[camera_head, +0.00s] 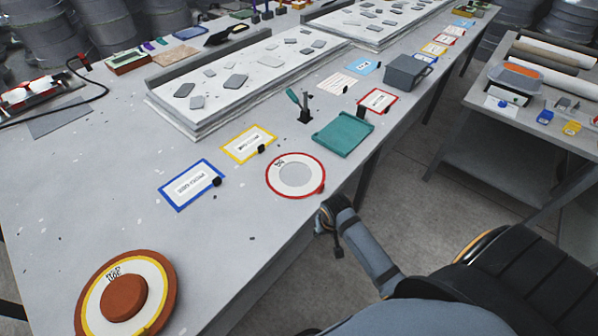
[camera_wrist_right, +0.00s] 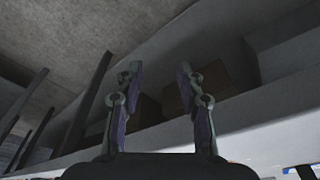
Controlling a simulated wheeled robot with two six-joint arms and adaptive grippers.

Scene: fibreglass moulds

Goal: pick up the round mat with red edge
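The round mat with red edge (camera_head: 273,178) lies flat on the long grey table in the head view, near its right edge. It has a white ring with dark lettering and a grey middle. The mat is not seen in that view. My left gripper is not in view.
A blue-edged card (camera_head: 191,186), a yellow-edged card (camera_head: 249,144) and a teal tray (camera_head: 343,138) lie near the mat. A round brown-rimmed piece (camera_head: 166,290) is at lower left. A second table (camera_head: 500,108) stands right.

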